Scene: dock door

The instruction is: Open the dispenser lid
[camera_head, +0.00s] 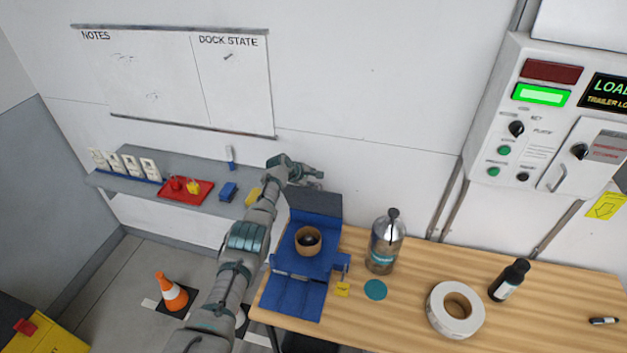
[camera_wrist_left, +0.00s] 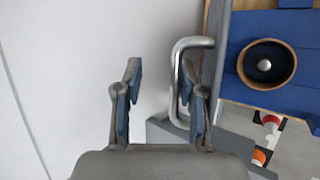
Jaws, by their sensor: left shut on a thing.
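The blue dispenser (camera_head: 322,262) stands at the left end of the wooden table. A brown ring-shaped roll (camera_head: 307,241) with a dark centre sits on it, and the roll also shows in the left wrist view (camera_wrist_left: 266,64). The dispenser's lid (camera_head: 316,204) stands raised at the back. My left gripper (camera_head: 318,174) is at the lid's top edge. In the left wrist view a silver handle (camera_wrist_left: 176,75) loops around one finger of this gripper (camera_wrist_left: 160,95), its bar between the fingers. The grip contact is hard to see. My right gripper is out of view.
A clear bottle (camera_head: 386,243), teal disc (camera_head: 375,289), white tape roll (camera_head: 455,309) and dark bottle (camera_head: 510,280) stand right of the dispenser. A grey shelf (camera_head: 190,165) with a red tray (camera_head: 186,189) is on the left wall. An orange cone (camera_head: 172,292) is on the floor.

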